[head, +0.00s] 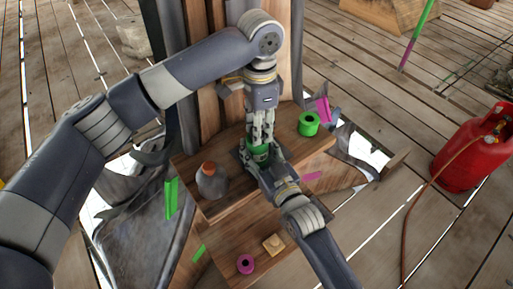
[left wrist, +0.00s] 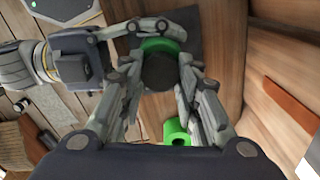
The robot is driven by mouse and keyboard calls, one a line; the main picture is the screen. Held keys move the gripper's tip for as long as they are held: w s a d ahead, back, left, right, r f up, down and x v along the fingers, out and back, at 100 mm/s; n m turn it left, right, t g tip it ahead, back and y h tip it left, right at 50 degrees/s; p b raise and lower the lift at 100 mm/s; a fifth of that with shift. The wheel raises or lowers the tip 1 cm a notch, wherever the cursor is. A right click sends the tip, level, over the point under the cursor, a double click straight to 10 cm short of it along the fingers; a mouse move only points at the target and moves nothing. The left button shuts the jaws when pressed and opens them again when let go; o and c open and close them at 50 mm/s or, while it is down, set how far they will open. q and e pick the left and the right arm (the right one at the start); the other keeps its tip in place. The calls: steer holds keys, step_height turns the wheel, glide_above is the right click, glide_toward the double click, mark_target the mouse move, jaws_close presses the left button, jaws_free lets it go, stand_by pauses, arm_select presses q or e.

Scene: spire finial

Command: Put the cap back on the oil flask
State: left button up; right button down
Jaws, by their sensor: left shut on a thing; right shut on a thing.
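A green flask (head: 257,153) stands on the wooden shelf, and its green body also shows in the left wrist view (left wrist: 160,45). My right gripper (head: 260,164) comes from the front and is shut on the green flask. My left gripper (head: 260,138) points down from above and is shut on a dark round cap (left wrist: 159,72) directly over the flask. The left fingers hide the cap in the head view. I cannot tell whether the cap touches the flask's neck.
A green ring-like piece (head: 309,124) sits to the right on the shelf (head: 225,208). A grey bottle with an orange top (head: 212,182) stands to the left. A magenta ring (head: 245,264) and a tan block (head: 273,244) lie on the lower step. A red gas cylinder (head: 470,150) stands far right.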

arm_select(q)
steer(key=m, duration=0.4)
steer(key=shift+s+d, duration=0.1)
steer(key=shift+d, duration=0.05)
arm_select(e)
steer(key=shift+s+a, duration=0.15)
steer(key=shift+a, duration=0.05)
arm_select(q)
steer(key=m, duration=0.5)
steer(key=shift+s, duration=0.1)
steer(key=m, duration=0.8)
steer(key=shift+a+m, duration=0.2)
steer(key=shift+m, duration=0.1)
steer(key=o, duration=1.2)
steer(key=shift+o, duration=0.3)
arm_select(e)
steer(key=shift+d, duration=0.1)
arm_select(q)
steer(key=shift+a, duration=0.1)
